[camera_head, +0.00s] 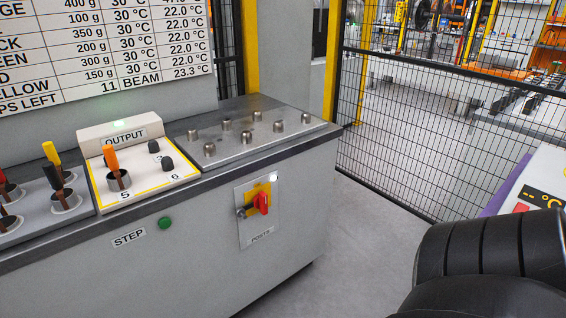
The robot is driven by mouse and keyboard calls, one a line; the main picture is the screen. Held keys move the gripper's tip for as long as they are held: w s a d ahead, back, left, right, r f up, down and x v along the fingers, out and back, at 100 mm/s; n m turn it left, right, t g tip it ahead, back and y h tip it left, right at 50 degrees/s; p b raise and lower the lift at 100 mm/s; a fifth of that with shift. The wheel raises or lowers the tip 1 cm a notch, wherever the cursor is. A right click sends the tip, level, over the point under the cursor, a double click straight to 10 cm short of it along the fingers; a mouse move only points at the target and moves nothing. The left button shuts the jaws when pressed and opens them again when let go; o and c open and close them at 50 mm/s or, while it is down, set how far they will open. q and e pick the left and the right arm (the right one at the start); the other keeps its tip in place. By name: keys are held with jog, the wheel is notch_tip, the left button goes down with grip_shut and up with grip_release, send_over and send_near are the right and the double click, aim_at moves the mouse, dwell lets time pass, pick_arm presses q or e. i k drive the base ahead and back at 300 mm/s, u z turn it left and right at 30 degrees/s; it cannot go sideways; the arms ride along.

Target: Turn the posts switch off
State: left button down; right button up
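The posts switch (263,203) is a red rotary handle on a yellow backing, set in a light plate on the cabinet's front face. The plate carries the label POSTS (262,238) below the handle. The red handle stands roughly upright. A small white lamp (273,177) at the plate's upper right looks lit. A small grey metal part (241,212) sits at the left of the yellow backing. Neither gripper is in view. Only a black part of my own arm shows at the lower right, well apart from the switch.
The grey cabinet (190,265) also has a green STEP button (165,223). On top are an OUTPUT tray (118,200) with coloured-handled tools and a metal plate with several short posts (246,138). Black mesh fencing (420,130) stands behind. Floor right of the cabinet is clear.

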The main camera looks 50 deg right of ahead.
aim_at(260, 202)
jog(key=u, duration=0.3)
jog(key=k, duration=0.25)
jog(key=z, duration=1.4)
jog(key=i, duration=1.4)
jog(key=u, duration=0.05)
